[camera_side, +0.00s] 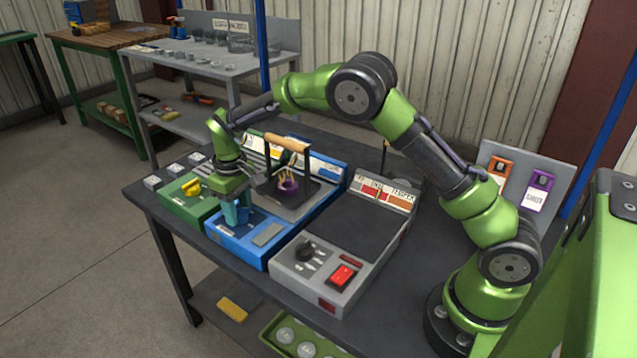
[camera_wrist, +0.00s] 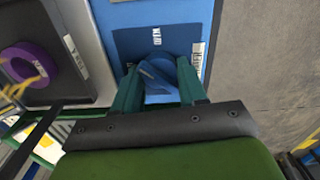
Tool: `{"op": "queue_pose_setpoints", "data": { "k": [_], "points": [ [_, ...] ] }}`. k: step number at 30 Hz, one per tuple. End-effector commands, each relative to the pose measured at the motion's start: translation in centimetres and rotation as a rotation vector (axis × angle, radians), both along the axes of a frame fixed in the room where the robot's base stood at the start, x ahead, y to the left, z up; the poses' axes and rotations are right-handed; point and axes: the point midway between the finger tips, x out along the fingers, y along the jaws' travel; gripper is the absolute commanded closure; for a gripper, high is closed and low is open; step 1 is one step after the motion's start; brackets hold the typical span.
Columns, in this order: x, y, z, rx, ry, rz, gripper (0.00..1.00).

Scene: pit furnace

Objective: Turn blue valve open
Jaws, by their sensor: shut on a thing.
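The blue valve (camera_wrist: 157,75) has a round base and a raised bar handle, and it sits on a dark blue plate in the wrist view. A label reading "OPEN" stands at the plate's far edge, with another label at its right. My gripper (camera_wrist: 160,82) comes down over the valve with a teal finger on each side, shut on the handle. In the side view my gripper (camera_side: 237,213) points down onto the front of the blue unit (camera_side: 247,250). The valve is mostly hidden by the fingers there. The handle looks slanted.
A green unit with a yellow handle (camera_side: 192,187) stands at left. A grey unit with a black knob and red switch (camera_side: 342,276) stands at right. A purple ring (camera_side: 288,188) with flames and a wooden-handled frame (camera_side: 288,142) are behind my gripper.

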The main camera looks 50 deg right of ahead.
Motion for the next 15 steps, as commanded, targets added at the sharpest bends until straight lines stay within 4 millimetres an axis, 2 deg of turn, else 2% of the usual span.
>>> {"op": "queue_pose_setpoints", "data": {
  "k": [15],
  "points": [
    [-0.01,0.05,0.11,0.0,0.0,-0.488,0.89]
  ]
}}
